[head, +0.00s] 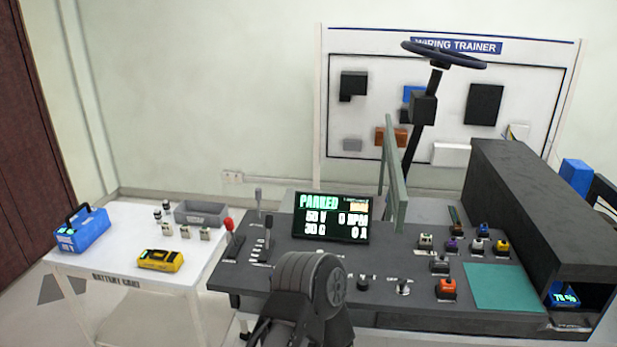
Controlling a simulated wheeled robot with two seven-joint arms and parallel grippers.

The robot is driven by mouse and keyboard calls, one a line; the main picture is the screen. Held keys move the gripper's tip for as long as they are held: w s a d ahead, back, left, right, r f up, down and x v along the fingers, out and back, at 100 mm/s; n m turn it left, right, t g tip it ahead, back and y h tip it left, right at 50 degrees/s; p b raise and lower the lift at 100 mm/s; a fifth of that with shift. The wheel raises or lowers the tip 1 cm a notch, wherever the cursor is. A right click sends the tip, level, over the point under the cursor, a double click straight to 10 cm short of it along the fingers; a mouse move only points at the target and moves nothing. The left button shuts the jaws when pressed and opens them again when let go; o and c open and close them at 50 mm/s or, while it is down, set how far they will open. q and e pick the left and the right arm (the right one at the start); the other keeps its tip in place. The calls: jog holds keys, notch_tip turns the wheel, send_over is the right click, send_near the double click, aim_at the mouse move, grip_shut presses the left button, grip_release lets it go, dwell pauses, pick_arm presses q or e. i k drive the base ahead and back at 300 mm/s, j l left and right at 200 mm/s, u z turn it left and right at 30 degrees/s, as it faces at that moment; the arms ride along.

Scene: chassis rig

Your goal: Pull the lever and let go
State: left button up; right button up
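Levers stand at the left end of the dark grey console (400,268). One has a red knob (229,225) and leans slightly, near the console's left edge. A taller one with a grey knob (258,192) stands behind it. A black-knobbed lever (268,220) stands to its right. The pictures do not show which lever the task means. Neither gripper can be made out. A dark, ribbed rounded shape at bottom centre covers part of the console front; no fingers show on it. Nothing is seen touching the levers.
A display (331,217) reads PARKED. A steering wheel (443,55) and an upright green panel (395,175) rise behind the console. Coloured buttons (446,288) and a teal mat (503,287) lie right, beside a black housing (535,215). A white cart (120,262) holds a blue battery (80,232) and yellow meter (160,260).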

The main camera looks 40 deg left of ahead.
aim_at(257, 191)
jog(key=u, duration=1.6)
jog(key=j+z, duration=0.2)
jog(key=z, duration=0.3)
jog(key=i+j+z, duration=0.1)
jog(key=j+z, duration=0.15)
jog(key=z, duration=0.2)
jog(key=j+z, duration=0.2)
jog(key=z, duration=0.3)
jog(key=k+j+z, duration=0.1)
jog(key=j, duration=0.3)
jog(key=k+j+z, duration=0.1)
jog(key=j, duration=0.35)
jog(key=k+j+z, duration=0.1)
jog(key=j, duration=0.3)
jog(key=k+j+z, duration=0.1)
jog(key=j, duration=0.3)
jog(key=i+j, duration=0.15)
